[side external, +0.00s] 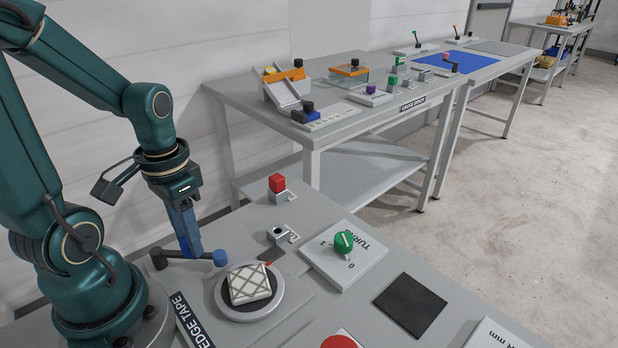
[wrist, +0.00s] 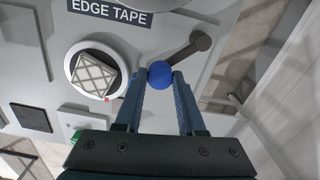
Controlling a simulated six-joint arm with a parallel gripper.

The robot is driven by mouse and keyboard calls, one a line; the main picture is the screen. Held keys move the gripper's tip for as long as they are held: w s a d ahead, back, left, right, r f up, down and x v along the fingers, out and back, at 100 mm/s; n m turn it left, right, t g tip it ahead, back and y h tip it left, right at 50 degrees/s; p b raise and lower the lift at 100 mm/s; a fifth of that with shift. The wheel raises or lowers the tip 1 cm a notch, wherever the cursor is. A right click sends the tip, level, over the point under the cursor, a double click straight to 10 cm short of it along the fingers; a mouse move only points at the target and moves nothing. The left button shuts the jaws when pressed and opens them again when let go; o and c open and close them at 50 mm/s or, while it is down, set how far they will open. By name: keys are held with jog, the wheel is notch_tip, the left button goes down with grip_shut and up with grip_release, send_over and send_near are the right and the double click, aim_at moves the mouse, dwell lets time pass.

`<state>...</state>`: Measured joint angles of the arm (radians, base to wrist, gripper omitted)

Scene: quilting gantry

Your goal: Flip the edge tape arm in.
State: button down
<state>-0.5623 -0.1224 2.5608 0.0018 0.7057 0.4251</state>
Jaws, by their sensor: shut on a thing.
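The edge tape arm is a dark lever (side external: 166,256) with a blue ball knob (side external: 220,257) at its free end, beside the round turntable. In the wrist view the lever (wrist: 190,48) runs from its dark pivot at upper right down to the blue knob (wrist: 160,76). My gripper (wrist: 160,78) has its two fingers on either side of the knob and is shut on it. In the side view my gripper (side external: 194,252) reaches down to the lever and hides part of its middle. The "EDGE TAPE" label (side external: 194,322) lies on the near side of the turntable.
A white quilted square (side external: 250,284) sits on the round turntable (side external: 233,311), next to the knob. A red button block (side external: 277,184), a green dial (side external: 343,243) and a dark pad (side external: 410,304) are to the right. Another bench (side external: 330,130) stands behind.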

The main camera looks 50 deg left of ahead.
jog(key=c, duration=0.5)
grip_release()
jog(key=shift+r, duration=2.6)
jog(key=shift+w+d+r+m, duration=0.15)
jog(key=shift+w+d+m, duration=0.05)
jog(key=shift+d+m, duration=0.1)
jog(key=w+d+r+m+t, duration=0.1)
jog(key=d+r+t, duration=0.3)
jog(key=d, duration=0.3)
jog(key=shift+w+d+r+t, duration=0.2)
jog(key=shift+w+r+t, duration=0.1)
jog(key=shift+t, duration=0.5)
